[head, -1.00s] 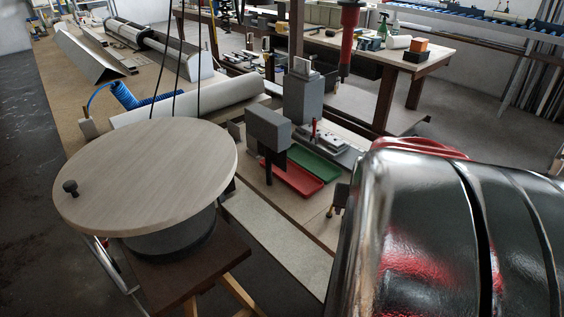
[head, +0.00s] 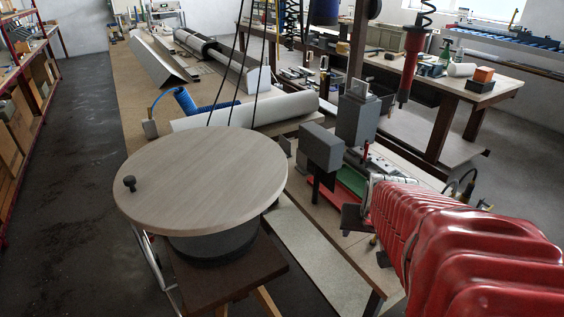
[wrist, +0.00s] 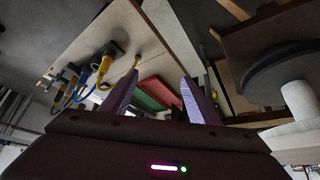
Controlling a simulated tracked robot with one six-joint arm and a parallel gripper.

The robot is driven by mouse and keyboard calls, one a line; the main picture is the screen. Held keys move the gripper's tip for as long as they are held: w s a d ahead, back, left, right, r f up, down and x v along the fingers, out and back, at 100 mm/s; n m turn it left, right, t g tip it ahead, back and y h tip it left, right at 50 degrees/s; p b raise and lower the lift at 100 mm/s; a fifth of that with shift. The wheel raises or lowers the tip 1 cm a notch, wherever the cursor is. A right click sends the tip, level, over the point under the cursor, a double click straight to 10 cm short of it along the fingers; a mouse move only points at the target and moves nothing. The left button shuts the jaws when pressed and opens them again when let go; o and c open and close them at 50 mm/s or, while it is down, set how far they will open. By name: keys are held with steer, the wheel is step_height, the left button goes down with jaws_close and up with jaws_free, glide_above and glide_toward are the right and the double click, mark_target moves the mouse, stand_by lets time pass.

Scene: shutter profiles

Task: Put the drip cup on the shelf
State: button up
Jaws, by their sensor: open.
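I cannot pick out a drip cup for certain in either view. A red-framed shelf rack (head: 28,110) holding brown boxes stands at the far left of the head view, partly cut off by the frame edge. My gripper (wrist: 157,90) is open and empty, with its two pale purple fingers well apart in the wrist view. Beyond the fingers lie a green tray (wrist: 148,101) and a red tray (wrist: 160,89). In the head view my red ribbed arm reaches in from the right and covers part of the bench there.
A round wooden top (head: 200,182) on a dark stand fills the near left. Grey machine blocks (head: 322,150) stand on the bench, with a white roll (head: 250,110) behind. A red tool (head: 412,65) hangs from a coiled cord. The floor at left is clear.

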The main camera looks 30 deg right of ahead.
steer(key=s+a+r+n+y, duration=0.1)
steer(key=s+a+r+n, duration=0.1)
steer(key=a, duration=1)
steer(key=s+a+r+n+y, duration=0.1)
steer(key=a+r+n, duration=0.3)
steer(key=a, duration=0.9)
steer(key=shift+s+r+n+t+y, duration=0.4)
steer(key=shift+n+y, duration=0.2)
steer(key=shift+y, duration=0.2)
